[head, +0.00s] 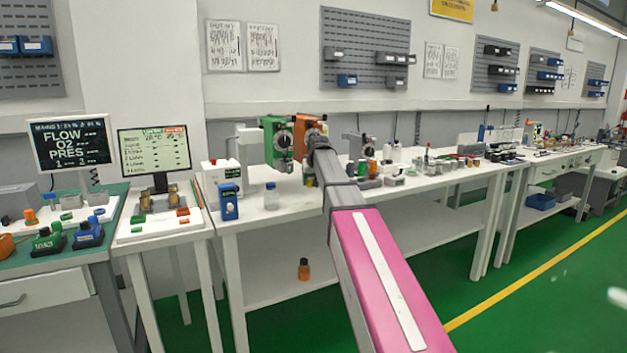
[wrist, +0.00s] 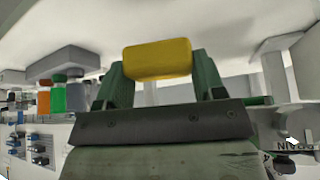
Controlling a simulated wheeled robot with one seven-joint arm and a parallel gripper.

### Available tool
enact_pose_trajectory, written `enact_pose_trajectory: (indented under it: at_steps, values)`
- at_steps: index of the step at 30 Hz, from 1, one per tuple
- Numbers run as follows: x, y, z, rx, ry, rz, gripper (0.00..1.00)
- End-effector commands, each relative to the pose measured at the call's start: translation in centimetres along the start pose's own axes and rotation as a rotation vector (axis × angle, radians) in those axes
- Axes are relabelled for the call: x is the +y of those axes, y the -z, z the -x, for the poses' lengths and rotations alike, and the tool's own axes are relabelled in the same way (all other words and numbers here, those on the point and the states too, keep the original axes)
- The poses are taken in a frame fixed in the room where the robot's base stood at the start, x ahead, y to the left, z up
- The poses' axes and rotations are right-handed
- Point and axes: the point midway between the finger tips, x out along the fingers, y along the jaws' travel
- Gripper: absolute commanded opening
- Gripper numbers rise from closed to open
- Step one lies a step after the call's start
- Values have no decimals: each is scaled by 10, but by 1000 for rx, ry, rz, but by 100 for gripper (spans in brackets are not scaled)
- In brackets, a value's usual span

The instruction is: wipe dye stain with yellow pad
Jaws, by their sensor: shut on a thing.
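My gripper (wrist: 160,72) shows in the wrist view with two dark green fingers, one on each side of a yellow pad (wrist: 157,59). The fingers are shut on the pad, and its broad face and rounded edges show. A white surface fills the picture beyond the pad; I cannot tell whether the pad touches it. In the head view my arm reaches over the white workbench (head: 264,214) and hides the gripper's fingers and most of what lies under them. I make out no dye stain in either view.
Several small items crowd the bench to the right. An orange-brown bottle (head: 304,269) stands on the lower shelf.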

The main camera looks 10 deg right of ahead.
Motion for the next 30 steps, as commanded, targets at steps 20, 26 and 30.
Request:
enact_pose_trajectory:
  at_steps: [20, 26, 30]
  values:
    - [0, -25, -44, 1, 0, 0, 44]
    - [0, -25, -44, 1, 0, 0, 44]
    - [0, -25, -44, 0, 0, 0, 44]
